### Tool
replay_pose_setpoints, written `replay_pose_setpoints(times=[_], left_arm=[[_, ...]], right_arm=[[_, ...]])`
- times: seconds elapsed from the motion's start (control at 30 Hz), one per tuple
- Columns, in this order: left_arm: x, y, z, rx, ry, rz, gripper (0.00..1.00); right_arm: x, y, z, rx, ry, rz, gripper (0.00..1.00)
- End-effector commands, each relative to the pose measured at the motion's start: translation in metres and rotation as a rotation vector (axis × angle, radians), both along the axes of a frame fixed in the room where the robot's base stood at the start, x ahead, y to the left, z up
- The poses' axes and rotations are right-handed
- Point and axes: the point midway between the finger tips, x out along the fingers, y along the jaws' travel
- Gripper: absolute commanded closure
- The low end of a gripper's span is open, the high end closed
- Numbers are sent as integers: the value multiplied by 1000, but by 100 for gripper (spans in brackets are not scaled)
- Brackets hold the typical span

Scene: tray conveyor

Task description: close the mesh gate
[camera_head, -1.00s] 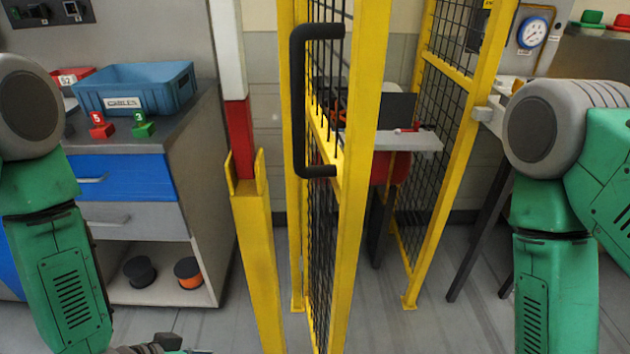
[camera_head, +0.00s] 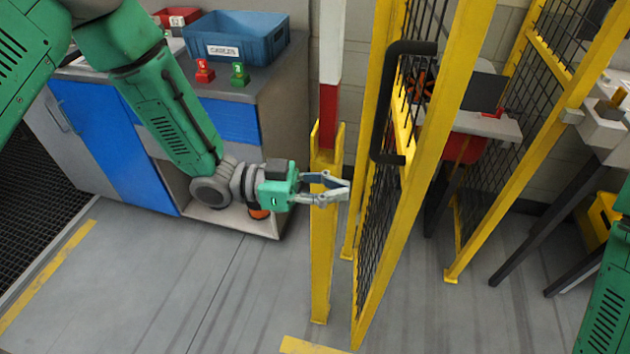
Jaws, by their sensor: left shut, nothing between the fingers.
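The yellow mesh gate (camera_head: 432,150) stands swung open near the middle of the head view, its black mesh seen at a steep angle. A black bar handle (camera_head: 379,110) is fixed on its near face. A yellow post (camera_head: 322,245) with a forked top holding a red and white pole stands just left of it. My left gripper (camera_head: 342,190) is shut and empty, pointing right. It overlaps the yellow post in the picture, below and left of the handle, apart from the handle. Whether it touches the post cannot be told. My right gripper is out of view; only part of my right arm shows.
A workbench with blue drawers (camera_head: 88,135) stands at the left, bearing a blue crate (camera_head: 270,38). Beyond the gate are a yellow fence post (camera_head: 535,150) and a light table (camera_head: 487,125). The grey floor (camera_head: 220,300) in front is clear.

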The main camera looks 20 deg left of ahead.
Motion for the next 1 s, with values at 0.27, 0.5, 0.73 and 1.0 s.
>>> replay_pose_setpoints(times=[0.27, 0.5, 0.73, 1.0], left_arm=[[8, -51, 1, -4, 1, 0, 100], [12, -71, 0, -6, 1, 2, 100], [12, -76, 0, -2, 2, 1, 100], [12, -78, 0, -2, 2, 9, 100]], right_arm=[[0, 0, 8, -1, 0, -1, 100], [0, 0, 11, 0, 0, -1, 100], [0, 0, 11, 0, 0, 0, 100], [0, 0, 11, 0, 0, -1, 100]])
